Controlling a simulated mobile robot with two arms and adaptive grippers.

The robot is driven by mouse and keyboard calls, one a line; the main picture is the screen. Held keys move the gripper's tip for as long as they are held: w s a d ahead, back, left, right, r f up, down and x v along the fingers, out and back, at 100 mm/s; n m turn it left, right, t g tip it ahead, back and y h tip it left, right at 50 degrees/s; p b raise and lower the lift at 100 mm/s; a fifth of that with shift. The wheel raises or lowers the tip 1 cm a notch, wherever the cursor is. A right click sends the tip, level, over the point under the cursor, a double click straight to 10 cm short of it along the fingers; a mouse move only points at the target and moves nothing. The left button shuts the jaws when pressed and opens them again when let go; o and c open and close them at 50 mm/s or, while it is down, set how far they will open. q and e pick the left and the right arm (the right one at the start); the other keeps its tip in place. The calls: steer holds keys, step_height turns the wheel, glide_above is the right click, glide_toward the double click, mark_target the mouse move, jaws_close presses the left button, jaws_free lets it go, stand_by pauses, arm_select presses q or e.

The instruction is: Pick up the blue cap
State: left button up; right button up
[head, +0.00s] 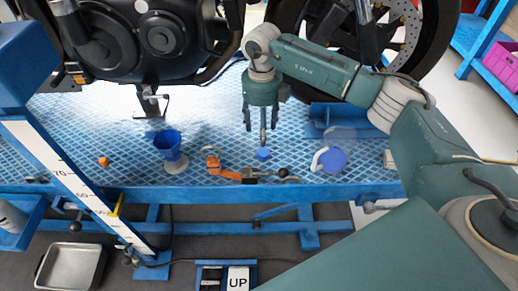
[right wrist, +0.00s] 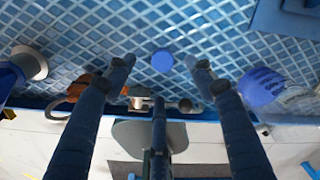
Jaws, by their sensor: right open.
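The small blue cap (head: 263,154) lies on the blue patterned bench top (head: 215,115), near its front edge. In the right wrist view the cap (right wrist: 162,60) shows as a round blue disc ahead of the fingertips, between the two outer fingers. My right gripper (head: 257,134) points down just above and behind the cap. The gap to the cap is hard to judge. My left gripper is not in view.
An orange tool (head: 228,173) lies left of and in front of the cap. A blue funnel (head: 168,144) stands farther left. A clear jug with blue contents (head: 333,160) stands to the right. The motorcycle engine (head: 140,40) and wheel hang over the bench's back.

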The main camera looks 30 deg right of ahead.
mark_target(263, 152)
steer(key=f, duration=0.1)
steer(key=s+f, duration=0.1)
steer(key=f, duration=0.1)
steer(key=shift+w+f, duration=0.1)
steer(key=shift+f, duration=0.3)
step_height(263, 152, down, 5)
steer(key=shift+d+r+b, duration=0.1)
steer(key=shift+b, duration=0.6)
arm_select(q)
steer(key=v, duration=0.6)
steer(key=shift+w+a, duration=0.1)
arm_select(e)
steer(key=c, duration=1)
steer(key=shift+r, duration=0.15)
steer(key=shift+c, duration=0.6)
